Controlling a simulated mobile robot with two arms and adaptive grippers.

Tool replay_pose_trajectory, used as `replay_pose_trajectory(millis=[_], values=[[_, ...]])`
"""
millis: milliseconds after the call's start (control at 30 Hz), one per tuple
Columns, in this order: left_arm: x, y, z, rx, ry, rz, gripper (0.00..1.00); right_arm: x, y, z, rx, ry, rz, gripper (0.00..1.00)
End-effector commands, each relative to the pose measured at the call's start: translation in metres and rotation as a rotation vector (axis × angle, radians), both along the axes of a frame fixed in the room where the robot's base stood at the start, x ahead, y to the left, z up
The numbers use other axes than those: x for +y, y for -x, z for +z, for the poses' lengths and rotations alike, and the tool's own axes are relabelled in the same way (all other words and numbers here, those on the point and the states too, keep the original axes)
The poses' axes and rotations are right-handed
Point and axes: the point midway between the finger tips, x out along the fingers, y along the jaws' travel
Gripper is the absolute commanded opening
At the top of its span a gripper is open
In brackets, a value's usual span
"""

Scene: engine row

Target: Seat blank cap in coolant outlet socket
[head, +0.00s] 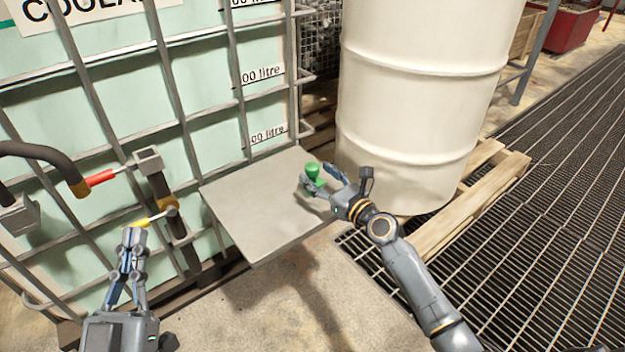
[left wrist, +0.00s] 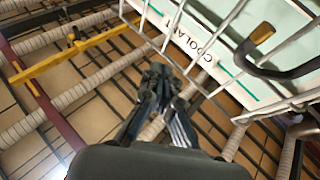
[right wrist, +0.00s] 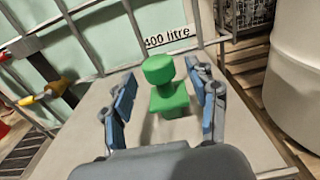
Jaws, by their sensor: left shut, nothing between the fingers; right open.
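The green blank cap (head: 313,169) stands upright on a grey plate (head: 250,222) in front of the coolant tank. In the right wrist view the cap (right wrist: 170,101) shows a round head above a wider block-like base. My right gripper (head: 322,179) is open, with its fingers on either side of the cap and gaps visible. My left gripper (head: 133,236) is shut and empty, close below the yellow handle. A square open-ended grey fitting (head: 148,158) tops the pipe at the left; I cannot tell whether it is the coolant outlet socket.
The caged coolant tank (head: 200,85) fills the back left. A red handle (head: 101,178), a yellow handle (head: 150,219) and a black hose (head: 45,155) are at the left. A white drum (head: 420,100) on a wooden pallet (head: 470,210) stands right of the plate.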

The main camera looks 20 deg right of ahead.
Motion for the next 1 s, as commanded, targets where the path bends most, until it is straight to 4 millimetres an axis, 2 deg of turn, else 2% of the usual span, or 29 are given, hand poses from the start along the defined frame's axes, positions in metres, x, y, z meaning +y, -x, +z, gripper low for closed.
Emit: replay_pose_trajectory(millis=[33, 200, 500, 800, 1000], values=[[0.0, 0.003, 0.003, -0.033, 0.01, -0.003, 0.0, 0.003, -0.008, 0.0, -0.001, 0.0, 0.001, 0.59], [0.0, 0.013, 0.02, -0.138, 0.039, -0.008, 0.0, 0.007, -0.02, -0.001, 0.001, 0.001, 0.0, 0.59], [0.001, 0.016, 0.025, -0.163, 0.047, -0.009, 0.0, 0.008, -0.022, 0.0, 0.001, 0.001, 0.0, 0.59], [0.001, 0.015, 0.025, -0.161, 0.046, -0.009, 0.0, 0.008, -0.022, 0.0, 0.001, 0.001, 0.0, 0.0], [0.001, 0.015, 0.025, -0.161, 0.046, -0.009, 0.0, 0.008, -0.022, 0.0, 0.0, 0.001, 0.0, 0.0]])
